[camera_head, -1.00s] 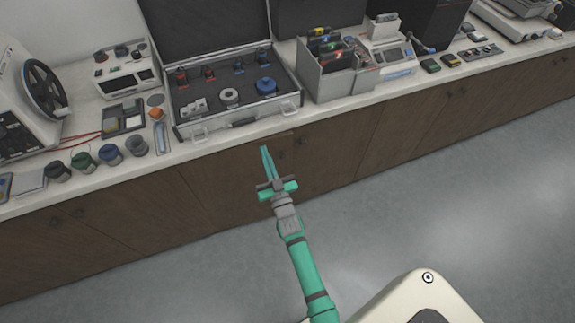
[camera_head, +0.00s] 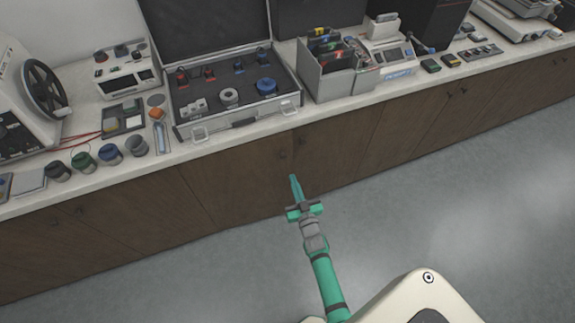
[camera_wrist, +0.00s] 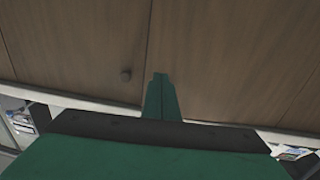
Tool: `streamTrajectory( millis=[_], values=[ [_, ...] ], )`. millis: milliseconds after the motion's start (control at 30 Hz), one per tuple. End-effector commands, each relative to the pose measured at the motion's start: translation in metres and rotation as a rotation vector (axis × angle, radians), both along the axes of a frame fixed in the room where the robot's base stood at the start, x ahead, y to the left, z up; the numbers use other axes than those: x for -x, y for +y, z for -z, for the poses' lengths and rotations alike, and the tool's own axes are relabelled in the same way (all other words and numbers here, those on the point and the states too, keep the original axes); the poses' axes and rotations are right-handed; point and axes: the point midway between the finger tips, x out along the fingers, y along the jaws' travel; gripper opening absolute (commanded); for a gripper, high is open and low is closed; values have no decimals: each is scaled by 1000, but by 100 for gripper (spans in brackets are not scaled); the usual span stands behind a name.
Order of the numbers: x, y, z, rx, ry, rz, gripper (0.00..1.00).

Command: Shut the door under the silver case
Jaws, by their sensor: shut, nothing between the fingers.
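The silver case (camera_head: 183,131) stands open on the counter. Below it is a brown wooden cabinet door (camera_head: 235,175) with a small dark knob (camera_head: 282,155) near its right edge. The door looks flush with its neighbour, with no clear gap at the seam. My gripper (camera_head: 293,178) is shut and empty, in front of the cabinet near that seam and below the knob. In the wrist view the shut green fingers (camera_wrist: 160,78) point at the wood beside a seam, and one knob (camera_wrist: 125,74) shows left of them. Contact with the wood cannot be told.
The neighbouring door (camera_head: 335,150) on the right has its own knob (camera_head: 300,141). The counter (camera_head: 180,153) above carries several jars, instruments and a grey box (camera_head: 335,84) of folders. The grey floor (camera_head: 420,210) in front of the cabinets is clear.

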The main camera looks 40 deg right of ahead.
Motion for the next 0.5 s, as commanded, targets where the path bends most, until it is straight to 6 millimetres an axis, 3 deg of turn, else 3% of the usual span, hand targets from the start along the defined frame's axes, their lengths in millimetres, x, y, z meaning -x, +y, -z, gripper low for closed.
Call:
streamTrajectory(
  millis=[500],
  values=[
    [-41,-11,0,-1,1,-2,0]
  ],
)
